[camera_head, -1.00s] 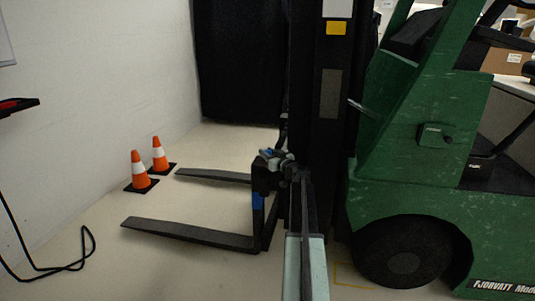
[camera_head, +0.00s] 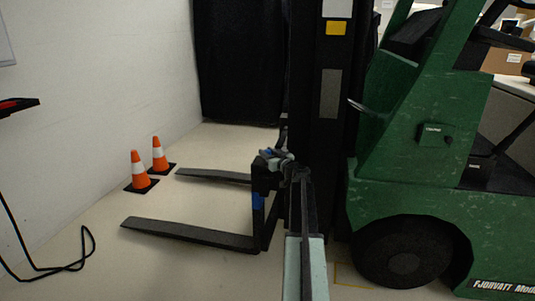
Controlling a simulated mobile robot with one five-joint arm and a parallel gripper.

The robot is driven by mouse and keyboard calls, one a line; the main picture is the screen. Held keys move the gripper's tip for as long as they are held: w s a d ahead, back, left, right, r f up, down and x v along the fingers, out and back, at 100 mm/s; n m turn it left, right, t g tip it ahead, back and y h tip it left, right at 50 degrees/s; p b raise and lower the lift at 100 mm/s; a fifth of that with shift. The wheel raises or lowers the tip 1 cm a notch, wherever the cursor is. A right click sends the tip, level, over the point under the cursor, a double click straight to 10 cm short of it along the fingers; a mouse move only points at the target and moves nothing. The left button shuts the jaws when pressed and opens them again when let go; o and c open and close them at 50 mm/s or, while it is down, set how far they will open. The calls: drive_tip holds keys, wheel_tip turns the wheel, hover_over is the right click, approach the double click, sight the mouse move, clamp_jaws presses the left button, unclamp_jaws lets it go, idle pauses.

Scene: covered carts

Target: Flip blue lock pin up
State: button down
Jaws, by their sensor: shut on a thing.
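A small blue lock pin (camera_head: 267,153) sits at the top of the near fork's upright on the forklift. My gripper (camera_head: 271,157) is at the top of that upright, shut on the blue lock pin, and its fingers hide most of the pin. A blue patch (camera_head: 257,201) shows lower on the same upright. My arm reaches up to it from the bottom of the view. The pin's exact tilt is too small to tell.
The near fork (camera_head: 190,233) and far fork (camera_head: 212,175) point left, low over the floor. The black mast (camera_head: 335,150) and green forklift body (camera_head: 415,160) stand close on the right.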

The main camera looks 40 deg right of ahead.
wheel_tip(320, 180, up, 4)
drive_tip(key=p, duration=0.3)
drive_tip(key=shift+f+p, duration=0.15)
drive_tip(key=shift+p, duration=0.25)
drive_tip(key=shift+f, duration=0.2)
drive_tip(key=c, duration=1.1)
unclamp_jaws()
drive_tip(key=shift+r, duration=0.15)
drive_tip(key=v, duration=0.8)
